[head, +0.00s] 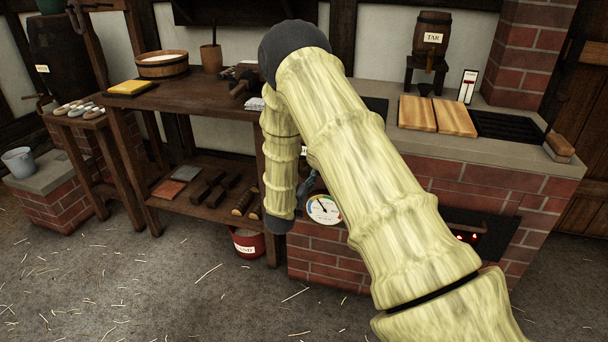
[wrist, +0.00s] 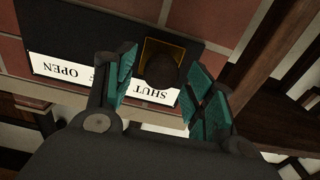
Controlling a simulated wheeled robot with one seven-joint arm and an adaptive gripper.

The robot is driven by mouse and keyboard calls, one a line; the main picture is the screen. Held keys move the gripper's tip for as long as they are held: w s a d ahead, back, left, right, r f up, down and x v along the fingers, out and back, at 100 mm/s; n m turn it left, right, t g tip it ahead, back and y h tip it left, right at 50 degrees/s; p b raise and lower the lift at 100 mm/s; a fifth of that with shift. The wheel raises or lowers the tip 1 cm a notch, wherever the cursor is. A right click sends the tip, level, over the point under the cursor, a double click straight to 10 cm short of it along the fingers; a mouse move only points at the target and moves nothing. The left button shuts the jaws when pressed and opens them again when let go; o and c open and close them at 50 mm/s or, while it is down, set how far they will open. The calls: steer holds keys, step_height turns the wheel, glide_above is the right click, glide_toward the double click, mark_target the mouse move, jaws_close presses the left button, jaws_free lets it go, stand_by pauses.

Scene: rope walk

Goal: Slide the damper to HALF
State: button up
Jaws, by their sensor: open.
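The damper's dark round knob (wrist: 161,74) shows in the wrist view in front of a black plate (wrist: 90,30), with an orange-edged square behind it. A white label strip (wrist: 62,70) along the plate appears upside down, with OPEN at left and SHUT at right. The word between is mostly hidden by my gripper's left finger. The knob stands at the SHUT end. My gripper (wrist: 164,64) is open, with one teal-padded finger on each side of the knob. Contact cannot be told.
A round gauge (head: 323,209) sits on the brick hearth's (head: 320,248) front, beside my arm. A glowing fire opening (head: 478,236) is farther right. A wooden workbench (head: 185,98) stands to the left, with a red bucket (head: 246,244) below. The floor in front is clear apart from straw.

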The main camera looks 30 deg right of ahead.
steer(key=shift+x, duration=1)
jaws_close()
